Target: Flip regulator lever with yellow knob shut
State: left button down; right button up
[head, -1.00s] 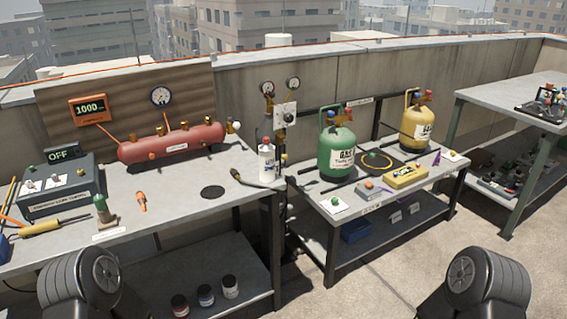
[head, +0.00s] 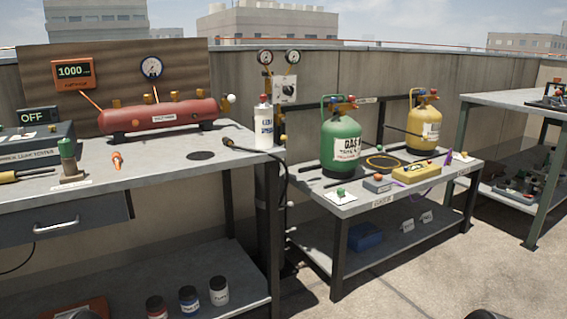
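The regulator assembly with two round gauges (head: 279,57) stands behind the gap between the two benches. A white plate with a dark dial (head: 287,90) sits below the gauges. A small yellowish knob (head: 283,139) shows lower down beside the white bottle (head: 263,125); it is too small to tell its lever's position or to be sure it is the regulator lever. The bottle and bench hide part of the assembly. Neither gripper is in view; only dark edges of my own arms show at the bottom.
The left bench (head: 150,180) holds a red tank (head: 157,113) and a dark hose end at its right edge. The lower bench (head: 350,205) carries green (head: 341,145) and yellow (head: 423,125) cylinders. Open floor (head: 420,285) lies at the front right.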

aim_at(284, 137)
jog(key=i+l, duration=1.15)
jog(key=u, duration=1.65)
